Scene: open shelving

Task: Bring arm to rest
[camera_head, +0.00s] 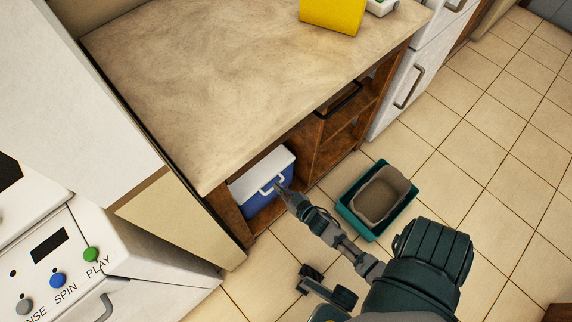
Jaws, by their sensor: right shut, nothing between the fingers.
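My right arm reaches from the lower right toward the open wooden shelving. My right gripper (281,190) is at its end, shut and empty. It appears in front of a blue cooler box with a white lid (262,180), close to its pale handle. I cannot tell whether it touches the handle. The cooler sits in the lower opening of the wooden shelving (328,155). My left gripper cannot be made out in this view.
A teal bin with a grey-brown inner tub (378,195) stands on the tiled floor right of my forearm. The countertop (240,75) above the cooler holds a yellow object (333,14) at the back. A white appliance with buttons (75,260) stands left. Tiled floor (480,130) is clear at right.

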